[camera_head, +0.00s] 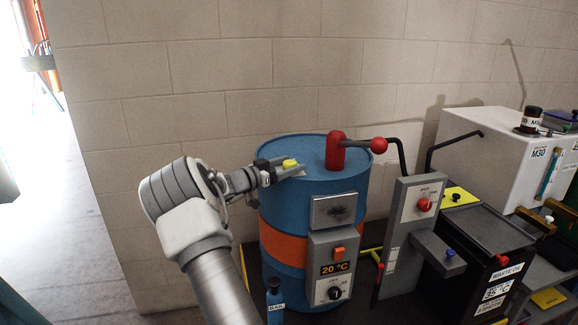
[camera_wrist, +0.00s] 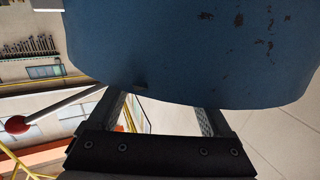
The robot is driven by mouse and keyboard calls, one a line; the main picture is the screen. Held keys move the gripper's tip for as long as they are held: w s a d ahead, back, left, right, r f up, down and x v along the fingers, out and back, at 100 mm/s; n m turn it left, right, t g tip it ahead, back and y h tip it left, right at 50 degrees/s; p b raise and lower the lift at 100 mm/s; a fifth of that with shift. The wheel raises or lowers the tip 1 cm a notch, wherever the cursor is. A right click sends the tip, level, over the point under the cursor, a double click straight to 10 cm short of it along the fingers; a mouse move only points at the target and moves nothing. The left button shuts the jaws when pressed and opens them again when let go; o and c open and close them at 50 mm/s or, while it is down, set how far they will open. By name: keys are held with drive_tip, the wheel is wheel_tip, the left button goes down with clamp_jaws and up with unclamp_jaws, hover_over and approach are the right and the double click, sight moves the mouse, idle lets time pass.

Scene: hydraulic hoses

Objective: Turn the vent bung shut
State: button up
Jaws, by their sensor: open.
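The yellow vent bung (camera_head: 289,163) is on the top of the blue drum (camera_head: 278,213), near its left side. My gripper (camera_head: 291,170) reaches in from the left at the drum's top, with its fingers beside the bung in the head view. I cannot tell whether they touch it. In the wrist view the two fingers of my gripper (camera_wrist: 162,118) are spread apart, with the blue drum (camera_wrist: 190,50) beyond them. The bung cannot be made out in that view.
A red fitting (camera_head: 335,152) with a ball-ended lever (camera_head: 378,145) stands on the drum, right of my gripper. A heater box (camera_head: 333,265) is on the drum's front. A grey panel (camera_head: 412,225) and black waste-oil tank (camera_head: 480,245) stand right. A block wall is behind.

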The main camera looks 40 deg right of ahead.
clamp_jaws()
idle(0.4)
